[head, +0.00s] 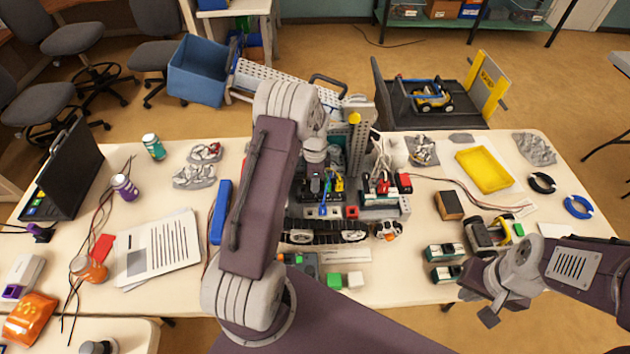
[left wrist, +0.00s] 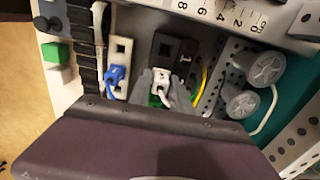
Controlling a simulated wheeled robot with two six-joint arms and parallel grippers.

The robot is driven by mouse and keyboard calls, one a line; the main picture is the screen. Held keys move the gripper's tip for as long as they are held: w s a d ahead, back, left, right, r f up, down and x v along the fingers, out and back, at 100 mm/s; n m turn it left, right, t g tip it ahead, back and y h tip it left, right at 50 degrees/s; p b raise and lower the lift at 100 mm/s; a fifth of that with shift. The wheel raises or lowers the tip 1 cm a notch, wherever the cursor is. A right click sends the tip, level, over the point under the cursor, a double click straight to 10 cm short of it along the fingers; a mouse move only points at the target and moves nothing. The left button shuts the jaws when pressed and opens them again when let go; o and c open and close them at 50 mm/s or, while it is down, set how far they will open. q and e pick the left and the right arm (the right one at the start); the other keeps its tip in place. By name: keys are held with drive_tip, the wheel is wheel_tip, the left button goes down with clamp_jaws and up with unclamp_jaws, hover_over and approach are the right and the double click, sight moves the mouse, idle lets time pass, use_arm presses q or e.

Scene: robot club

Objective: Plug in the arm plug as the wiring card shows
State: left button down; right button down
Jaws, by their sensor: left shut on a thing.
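My left gripper (left wrist: 158,90) is shut on a white plug (left wrist: 161,84), seen in the left wrist view between its grey fingertips. The plug is at a black module (left wrist: 177,50) marked 1; I cannot tell whether it is seated. A blue plug (left wrist: 117,76) sits on a pale plate just left of it. In the head view my left arm reaches over the tracked robot (head: 327,235) on the table and hides part of it. My right gripper (head: 488,316) is at the lower right, away from the robot; its jaws are unclear. I cannot identify the wiring card for certain.
Yellow (left wrist: 200,85) and white wires and grey round parts (left wrist: 264,68) crowd the right side of the plug. A printed sheet (head: 157,248) lies left, with a blue bar (head: 220,212) beside it. A yellow tray (head: 484,169) lies on the right.

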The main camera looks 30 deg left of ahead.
use_arm(q)
drive_tip(key=shift+f, duration=0.5)
idle(1.0)
drive_tip(key=c, duration=1.1)
unclamp_jaws()
drive_tip(key=shift+r, duration=0.1)
wheel_tip(320, 180, up, 6)
drive_tip(key=p, duration=0.4)
drive_tip(key=shift+p, duration=0.4)
drive_tip(key=shift+d, duration=0.1)
